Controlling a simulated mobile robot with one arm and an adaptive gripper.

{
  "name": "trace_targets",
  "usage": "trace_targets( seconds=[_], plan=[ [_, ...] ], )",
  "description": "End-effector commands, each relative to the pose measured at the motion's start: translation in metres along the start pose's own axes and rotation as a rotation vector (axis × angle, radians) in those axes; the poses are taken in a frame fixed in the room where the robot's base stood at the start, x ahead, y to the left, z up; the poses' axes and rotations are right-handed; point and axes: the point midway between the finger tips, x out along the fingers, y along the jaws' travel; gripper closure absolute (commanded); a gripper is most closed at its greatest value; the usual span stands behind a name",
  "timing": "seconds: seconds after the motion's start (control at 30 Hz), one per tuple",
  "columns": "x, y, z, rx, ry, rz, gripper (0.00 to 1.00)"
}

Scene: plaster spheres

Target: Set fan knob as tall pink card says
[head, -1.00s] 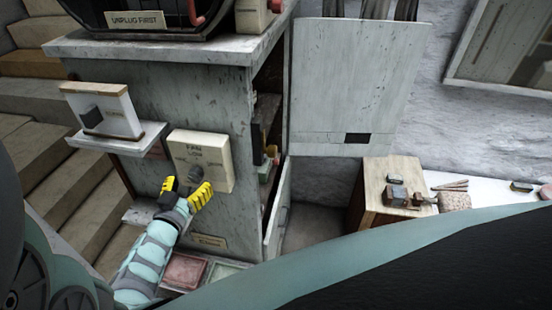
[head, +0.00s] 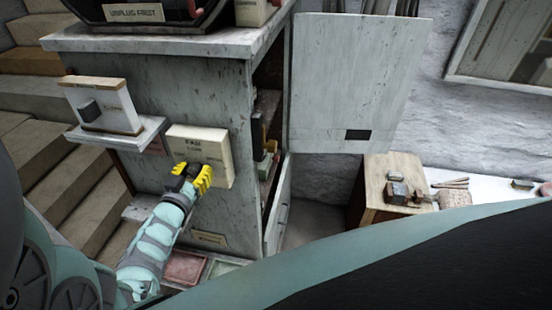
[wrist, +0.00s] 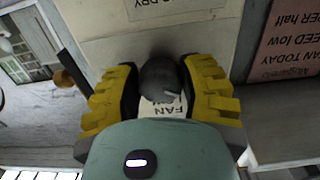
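The fan knob (wrist: 163,80) is a dark round knob with a small light mark, on a cream panel (head: 217,150) lettered FAN on the cabinet side. My gripper (head: 192,174) has its yellow fingers on either side of the knob, and the wrist view shows their dark pads against it with no clear gap. The fingers and wrist hide much of the panel's dial lettering. The pink card (wrist: 288,45) shows at the right of the wrist view, upside down. I read "FAN TODAY", "SPEED low" and "PAPER half"; another line is unclear.
A small shelf (head: 150,130) with a framed white panel (head: 103,108) juts out left of the fan panel. Red and green trays (head: 186,266) lie below. The cabinet's open door (head: 355,85) and a wooden box (head: 385,170) are to the right.

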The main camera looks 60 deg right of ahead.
Motion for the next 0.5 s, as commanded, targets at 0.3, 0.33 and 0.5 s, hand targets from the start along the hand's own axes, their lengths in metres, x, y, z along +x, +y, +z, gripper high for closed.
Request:
trace_targets(
  seconds=[0.3,0.33,0.5],
  plan=[
    [0.0,0.0001,-0.0001,0.0,0.0,0.0,0.96],
    [0.0,0.0001,-0.0001,0.0,0.0,0.0,0.99],
    [-0.0001,0.0001,0.0005,0.009,0.001,0.0,1.0]
  ],
)
